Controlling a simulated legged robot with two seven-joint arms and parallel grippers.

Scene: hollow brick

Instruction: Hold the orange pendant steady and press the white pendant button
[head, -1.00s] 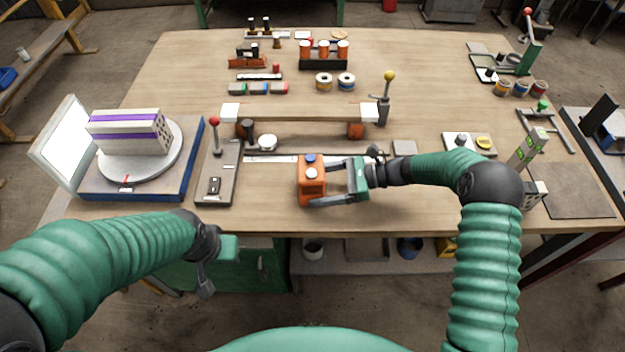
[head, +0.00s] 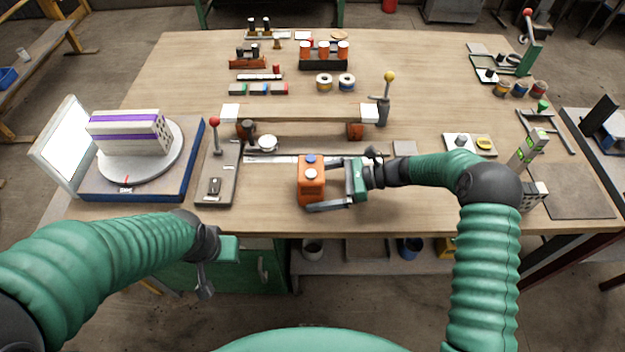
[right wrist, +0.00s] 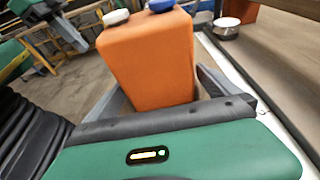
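The orange pendant (head: 311,185) stands near the table's front edge, with a blue button (head: 311,158) and a white button (head: 311,174) on top. The right wrist view shows its orange body (right wrist: 150,60), with the white button (right wrist: 116,17) and blue button (right wrist: 161,5) at the upper edge. My right gripper (head: 322,184) reaches in from the right, fingers on either side of the pendant. In the wrist view a gap shows beside the right finger; contact at the left finger is unclear. My left gripper (head: 206,276) hangs in front of the table edge, away from the pendant; its finger opening is unclear.
A grey lever box (head: 219,180) and a turntable with a striped brick (head: 130,132) stand to the left. A beam (head: 300,113) on supports lies behind the pendant. A bare strip of table lies between the pendant and the front edge.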

